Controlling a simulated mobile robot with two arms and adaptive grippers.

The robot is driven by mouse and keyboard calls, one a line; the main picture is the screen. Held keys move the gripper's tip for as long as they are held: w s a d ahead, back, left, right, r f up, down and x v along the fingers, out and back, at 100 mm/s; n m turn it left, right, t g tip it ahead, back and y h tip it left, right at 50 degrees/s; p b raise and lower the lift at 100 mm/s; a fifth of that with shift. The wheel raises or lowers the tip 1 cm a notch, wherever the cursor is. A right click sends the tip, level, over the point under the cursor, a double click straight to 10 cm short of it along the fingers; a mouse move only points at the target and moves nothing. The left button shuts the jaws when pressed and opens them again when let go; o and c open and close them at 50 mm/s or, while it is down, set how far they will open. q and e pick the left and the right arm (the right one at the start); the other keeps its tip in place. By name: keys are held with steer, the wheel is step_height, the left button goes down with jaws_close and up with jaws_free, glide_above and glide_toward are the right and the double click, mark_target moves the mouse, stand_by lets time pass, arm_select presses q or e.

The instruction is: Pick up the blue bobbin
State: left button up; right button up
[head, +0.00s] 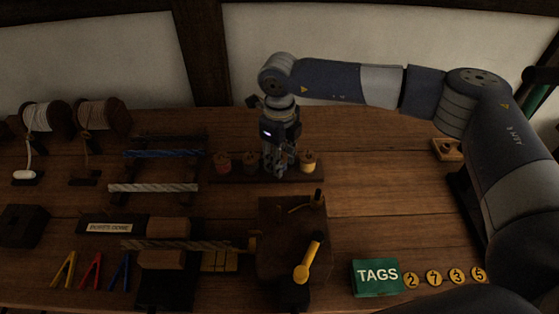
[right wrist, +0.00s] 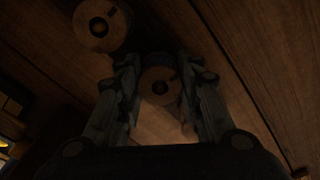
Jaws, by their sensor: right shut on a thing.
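My right gripper (head: 279,172) points down over a dark rack (head: 230,179) with a row of bobbins at the back of the bench. It is shut on a bobbin (right wrist: 160,86), whose round top shows between the two fingers in the right wrist view. The fingers hide most of this bobbin in the head view, and its thread colour cannot be told. A red bobbin (head: 222,163) and a dark bobbin (head: 250,160) stand to its left, and a yellow bobbin (head: 308,162) stands to its right. My left gripper is not in view.
Blue rope (head: 160,153) and pale rope (head: 153,188) lie on a stand to the left. A crank block (head: 290,240) with a yellow handle is in front. A green TAGS box (head: 376,278) is front right. Bare bench (head: 375,180) lies right of the rack.

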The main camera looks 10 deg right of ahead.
steer(key=shift+r, duration=0.1)
step_height(320, 180, up, 9)
steer(key=shift+r+b, duration=0.1)
steer(key=shift+b, duration=1.1)
steer(key=shift+r, duration=0.45)
steer(key=shift+r, duration=0.1)
